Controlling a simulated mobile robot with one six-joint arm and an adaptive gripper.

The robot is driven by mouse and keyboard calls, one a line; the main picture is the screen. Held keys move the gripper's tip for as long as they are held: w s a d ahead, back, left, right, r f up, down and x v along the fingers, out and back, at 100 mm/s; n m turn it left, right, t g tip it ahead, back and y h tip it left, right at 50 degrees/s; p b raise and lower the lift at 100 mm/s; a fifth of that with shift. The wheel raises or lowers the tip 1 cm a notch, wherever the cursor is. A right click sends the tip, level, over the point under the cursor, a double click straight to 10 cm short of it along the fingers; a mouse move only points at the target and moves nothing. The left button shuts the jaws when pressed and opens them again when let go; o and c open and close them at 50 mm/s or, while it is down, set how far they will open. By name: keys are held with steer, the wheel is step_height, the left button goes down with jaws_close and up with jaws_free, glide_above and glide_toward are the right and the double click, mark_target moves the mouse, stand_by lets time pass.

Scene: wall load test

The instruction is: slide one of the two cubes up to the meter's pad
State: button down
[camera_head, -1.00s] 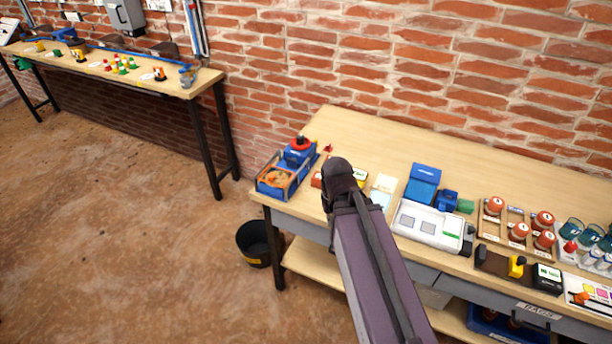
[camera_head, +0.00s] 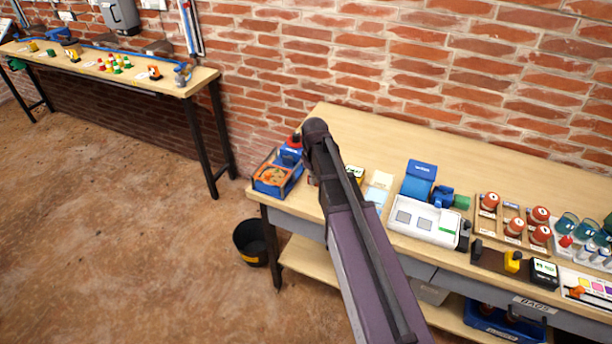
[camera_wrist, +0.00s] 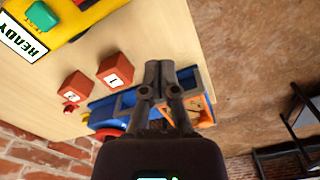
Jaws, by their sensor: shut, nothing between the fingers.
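Two red cubes lie on the light wooden table in the wrist view: the cube marked 1 (camera_wrist: 115,70) and the cube marked 2 (camera_wrist: 77,86), a little apart from each other. My gripper (camera_wrist: 160,66) is shut and empty, to the right of cube 1 in that view with a gap between. The yellow meter (camera_wrist: 62,22) with a READY label and a teal button is at the top left, cut by the frame edge. Its pad cannot be made out clearly.
A blue tray with orange contents (camera_head: 272,176) stands at the table's left end, close behind the fingers in the wrist view (camera_wrist: 203,115). A small red object (camera_wrist: 70,108) lies beside cube 2. A white device (camera_head: 425,220) stands right of my arm. A black bucket (camera_head: 250,242) is on the floor.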

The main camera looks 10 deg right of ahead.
mark_target(306, 180)
steer(key=w+n, duration=0.5)
steer(key=w, duration=0.7)
steer(key=shift+w, duration=0.3)
steer(key=shift+f+b, duration=0.3)
step_height(306, 180, down, 10)
steer(key=b, duration=0.9)
steer(key=shift+r+b, duration=0.2)
steer(key=shift+b, duration=0.1)
steer(key=s+d, duration=0.2)
steer(key=d, duration=0.1)
steer(key=s+d, duration=0.1)
steer(key=d, duration=0.1)
steer(key=shift+s+d, duration=0.15)
steer(key=shift+s, duration=0.2)
steer(key=shift+r, duration=0.25)
